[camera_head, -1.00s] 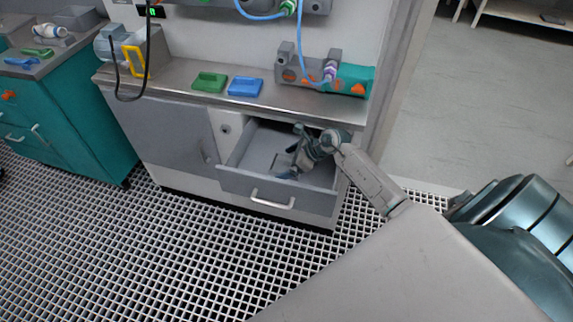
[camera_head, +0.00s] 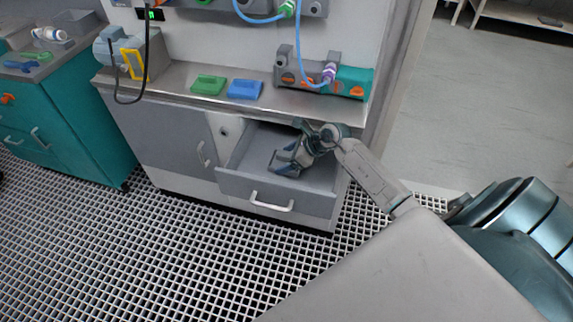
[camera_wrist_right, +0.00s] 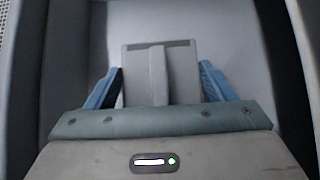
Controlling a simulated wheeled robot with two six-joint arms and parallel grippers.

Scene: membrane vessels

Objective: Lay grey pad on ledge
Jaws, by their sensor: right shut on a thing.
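The grey pad (camera_wrist_right: 160,66), a flat piece with a raised middle rib, is between the blue fingers of my right gripper (camera_wrist_right: 158,88) in the right wrist view. The gripper is shut on it. In the head view my right gripper (camera_head: 287,160) is inside the open drawer, low and left of its wrist, and mostly covers the pad. I cannot tell whether the pad touches the drawer floor. The ledge (camera_head: 185,82) is the metal top above the drawer. A green pad (camera_head: 208,85) and a blue pad (camera_head: 244,89) lie flat on it. My left gripper is out of view.
The drawer front (camera_head: 270,192) stands out from the cabinet, and its walls surround my gripper. A grey and teal block with a blue hose (camera_head: 345,82) takes the ledge's right end. A yellow-handled device (camera_head: 137,62) stands at its left. Bare ledge lies between blue pad and block.

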